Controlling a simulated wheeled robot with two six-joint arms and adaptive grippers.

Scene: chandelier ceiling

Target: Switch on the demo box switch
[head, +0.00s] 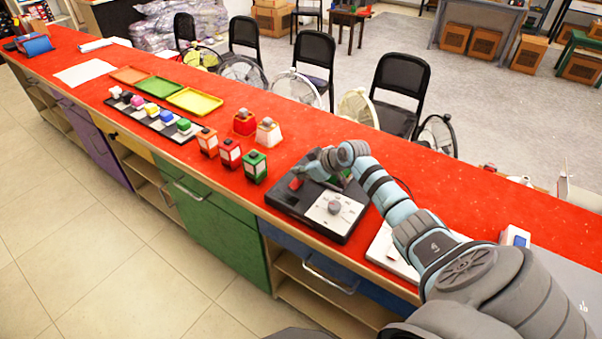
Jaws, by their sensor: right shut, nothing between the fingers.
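The demo box (331,230) is a black flat box on the red counter, right of centre. It has a pale panel with a round grey knob (335,207) on its near right part. A small red part (296,184) shows at its left, and a bit of green shows near its back, partly behind my arm. My right gripper (299,174) is over the back left of the box, close to the red part; it is shut and empty. I cannot tell whether it touches the box. The state of the switch is too small to read. My left gripper is not in view.
Orange, red and green lantern-like blocks (254,167) stand left of the box. Beyond are a black tray of coloured cubes (150,118) and shallow coloured trays (195,101). A white item (388,245) lies right of the box. Chairs and fans stand behind the counter.

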